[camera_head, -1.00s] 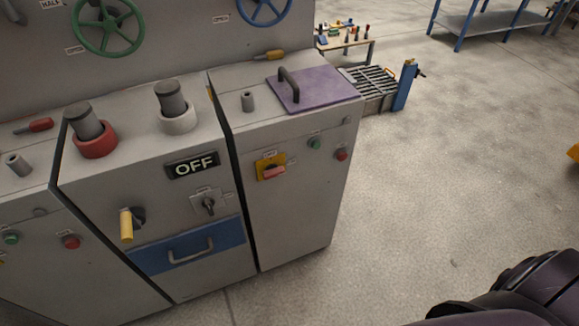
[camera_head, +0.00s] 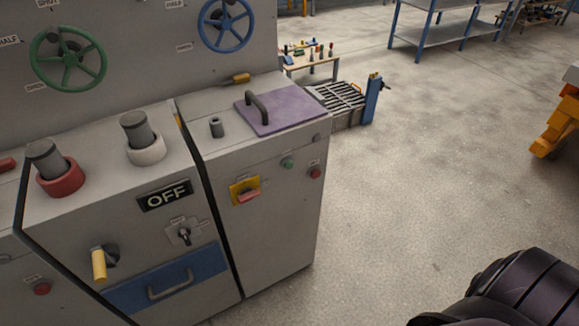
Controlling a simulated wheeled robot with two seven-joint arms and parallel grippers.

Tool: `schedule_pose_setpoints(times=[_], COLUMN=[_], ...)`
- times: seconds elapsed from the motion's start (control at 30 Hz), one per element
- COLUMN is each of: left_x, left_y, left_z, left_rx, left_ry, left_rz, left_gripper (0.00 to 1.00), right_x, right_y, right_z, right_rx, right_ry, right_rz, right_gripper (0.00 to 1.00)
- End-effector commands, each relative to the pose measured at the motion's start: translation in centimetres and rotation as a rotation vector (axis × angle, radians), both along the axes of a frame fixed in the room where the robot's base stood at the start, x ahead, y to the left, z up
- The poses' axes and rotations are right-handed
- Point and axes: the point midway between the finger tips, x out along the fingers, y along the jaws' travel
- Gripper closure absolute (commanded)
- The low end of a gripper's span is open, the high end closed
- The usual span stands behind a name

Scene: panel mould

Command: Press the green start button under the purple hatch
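The purple hatch (camera_head: 280,115) lies shut on top of the right-hand cabinet and has a dark handle (camera_head: 256,107). Below it, on the cabinet's front face, is a small green button (camera_head: 288,163). A red button (camera_head: 315,172) sits to its right, and a yellow plate with a red switch (camera_head: 245,191) sits to its left. A dark part of my own arm shows at the lower right, apart from the cabinet. Neither of my grippers is in view.
Green (camera_head: 68,58) and blue (camera_head: 226,24) handwheels are on the panel behind. The floor (camera_head: 420,190) right of the cabinet is clear. An orange machine (camera_head: 560,120) stands at the far right.

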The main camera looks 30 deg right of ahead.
Motion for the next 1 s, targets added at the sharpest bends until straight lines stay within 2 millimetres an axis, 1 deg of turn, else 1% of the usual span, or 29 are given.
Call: schedule_pose_setpoints(times=[0.03,0.13,1.0], left_x=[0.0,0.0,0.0], left_y=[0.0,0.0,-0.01], left_z=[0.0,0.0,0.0], left_rx=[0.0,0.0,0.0], left_ry=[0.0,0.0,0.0], left_rz=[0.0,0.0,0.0], left_gripper=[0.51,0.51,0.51], right_x=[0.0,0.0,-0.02], right_y=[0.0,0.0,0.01], right_z=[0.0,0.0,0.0], right_rx=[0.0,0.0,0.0], right_ry=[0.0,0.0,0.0], right_rz=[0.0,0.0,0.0], right_gripper=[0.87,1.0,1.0])
